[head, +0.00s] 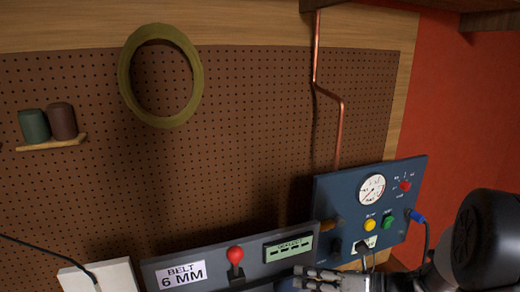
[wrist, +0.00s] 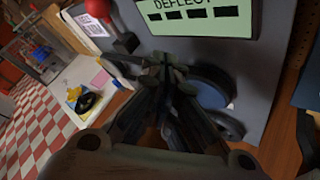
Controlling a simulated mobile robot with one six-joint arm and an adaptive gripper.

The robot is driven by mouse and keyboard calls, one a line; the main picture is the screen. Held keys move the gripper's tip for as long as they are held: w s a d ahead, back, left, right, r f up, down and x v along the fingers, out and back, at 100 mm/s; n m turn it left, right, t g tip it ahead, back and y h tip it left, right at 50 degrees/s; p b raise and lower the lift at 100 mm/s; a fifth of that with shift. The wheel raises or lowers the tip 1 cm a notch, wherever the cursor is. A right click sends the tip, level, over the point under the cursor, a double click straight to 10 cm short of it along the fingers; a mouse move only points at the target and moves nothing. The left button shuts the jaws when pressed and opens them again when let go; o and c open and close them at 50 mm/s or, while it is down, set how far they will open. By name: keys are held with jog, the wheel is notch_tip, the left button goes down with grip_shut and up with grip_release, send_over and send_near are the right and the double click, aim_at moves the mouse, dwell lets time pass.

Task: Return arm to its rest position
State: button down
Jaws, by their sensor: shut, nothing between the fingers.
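My gripper (wrist: 165,75) is shut and empty in the wrist view, its fingertips together in front of a grey panel with a green display plate (wrist: 200,18). Dark blue round wheels (wrist: 212,85) show just beyond the fingers on the right. I cannot tell whether the fingers touch the panel. In the head view my gripper (head: 315,278) is at the bottom edge, below the green display, partly cut off. My dark arm comes in from the lower right.
A red-knobbed lever (head: 235,256) stands on the grey panel (head: 215,262) labelled "BELT 6 MM". A blue control box (head: 335,200) with a gauge stands to the right. A copper pipe (head: 316,50) and an olive ring (head: 124,75) are at the pegboard (head: 240,130).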

jog(key=s+a+n+g+h+b, duration=0.2)
jog(key=s+a+n+g, duration=0.1)
jog(key=s+n, duration=0.4)
jog(key=s+a+n+g+h+b, duration=0.1)
jog(key=s+a+n+g+h, duration=0.15)
jog(key=s+n, duration=0.5)
jog(key=s+d+n+t+h+b, duration=0.3)
jog(key=s+d+n+h, duration=0.5)
jog(key=n, duration=0.8)
jog(key=s+h+b, duration=0.1)
jog(key=s, duration=0.1)
jog(key=shift+s+d+f+n, duration=0.15)
jog(key=shift+s+f+n, duration=0.15)
jog(key=shift+f+n, duration=0.1)
